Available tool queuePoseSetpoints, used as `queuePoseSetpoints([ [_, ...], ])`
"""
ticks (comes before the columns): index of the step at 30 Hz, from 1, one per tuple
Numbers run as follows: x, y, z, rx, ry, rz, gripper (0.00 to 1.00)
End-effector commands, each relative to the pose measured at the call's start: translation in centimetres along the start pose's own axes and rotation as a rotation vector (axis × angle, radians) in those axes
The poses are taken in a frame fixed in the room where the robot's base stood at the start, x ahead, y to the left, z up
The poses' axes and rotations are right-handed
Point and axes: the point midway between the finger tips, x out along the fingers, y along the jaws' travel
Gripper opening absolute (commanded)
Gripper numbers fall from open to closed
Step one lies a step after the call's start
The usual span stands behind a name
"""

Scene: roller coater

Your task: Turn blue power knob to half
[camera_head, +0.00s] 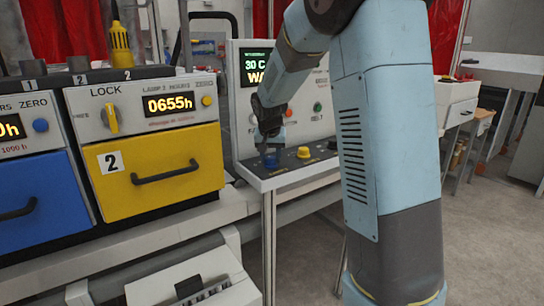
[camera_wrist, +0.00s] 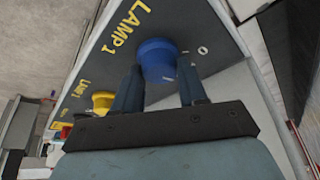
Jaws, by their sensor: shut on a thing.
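The blue power knob (camera_wrist: 157,60) is a round blue cap on the dark panel top, beside yellow "LAMP 1" lettering. It also shows at the left of the sloped panel in the head view (camera_head: 270,161), partly covered by my gripper. My gripper (camera_wrist: 161,76) points down at the knob, with one finger on each side of it, shut on it. The wrist view shows a small white mark on the panel near the knob. The fingertip contact is partly hidden, and I cannot read the knob's exact angle.
A yellow knob (camera_head: 304,153) stands to the right on the same panel. Behind it rises a white control box with a display (camera_head: 257,68) and small buttons. Yellow (camera_head: 155,165) and blue (camera_head: 40,205) drawers are at left. Open floor (camera_head: 480,250) lies at right.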

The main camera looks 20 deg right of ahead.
Motion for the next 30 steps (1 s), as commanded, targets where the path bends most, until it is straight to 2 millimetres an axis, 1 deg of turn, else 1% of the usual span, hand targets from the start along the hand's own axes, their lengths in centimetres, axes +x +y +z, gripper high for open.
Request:
queuePoseSetpoints([
  [9,0.02,-0.16,0.01,0.11,0.0,0.045,0.11],
  [26,0.01,-0.23,0.05,0.133,-0.001,0.055,0.11],
  [27,0.01,-0.23,0.05,0.133,-0.001,0.054,0.45],
  [30,0.01,-0.22,0.05,0.133,-0.001,0.054,0.55],
])
